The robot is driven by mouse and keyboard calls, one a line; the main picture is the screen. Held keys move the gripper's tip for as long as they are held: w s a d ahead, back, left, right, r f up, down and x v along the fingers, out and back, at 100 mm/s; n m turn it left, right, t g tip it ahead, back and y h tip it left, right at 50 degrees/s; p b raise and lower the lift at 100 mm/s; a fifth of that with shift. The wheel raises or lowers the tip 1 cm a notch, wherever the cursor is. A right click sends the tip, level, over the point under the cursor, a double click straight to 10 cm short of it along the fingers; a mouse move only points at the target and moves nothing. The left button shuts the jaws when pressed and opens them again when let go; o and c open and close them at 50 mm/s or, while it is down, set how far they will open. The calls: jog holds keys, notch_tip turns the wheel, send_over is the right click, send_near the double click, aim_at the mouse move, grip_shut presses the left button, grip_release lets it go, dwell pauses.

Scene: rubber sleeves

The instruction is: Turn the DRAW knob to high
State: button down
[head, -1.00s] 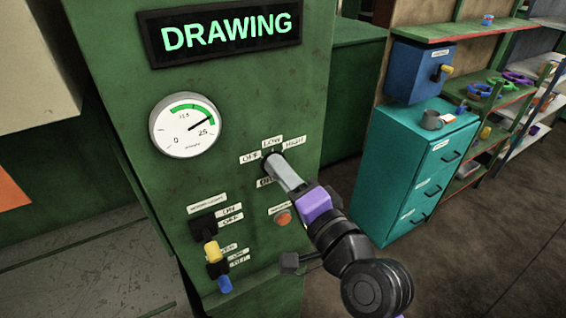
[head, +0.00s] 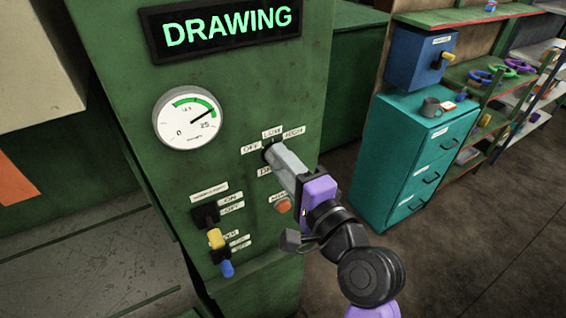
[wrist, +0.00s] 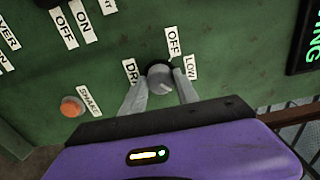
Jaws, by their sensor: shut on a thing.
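The DRAW knob (wrist: 160,77) is a round grey knob on a dark base on the green panel (head: 320,90). In the wrist view it sits between the two grey fingers of my gripper (wrist: 160,97), which is shut on it. OFF (wrist: 173,40) and LOW (wrist: 190,68) labels show close by; the HIGH label (head: 294,132) shows in the head view, to the right of LOW. In the head view my gripper (head: 276,152) covers most of the knob and part of the DRAW label. I cannot tell clearly which setting the knob points to.
A lit DRAWING sign (head: 228,30) and a round gauge (head: 187,119), its needle near 25, are above. A teal cabinet (head: 405,165) stands right.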

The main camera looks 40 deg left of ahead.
jog(key=c, duration=0.9)
grip_release()
jog(key=shift+d, duration=0.15)
jog(key=b+v, duration=0.2)
jog(key=v, duration=0.5)
jog(key=shift+s+d, duration=0.1)
jog(key=shift+d, duration=0.15)
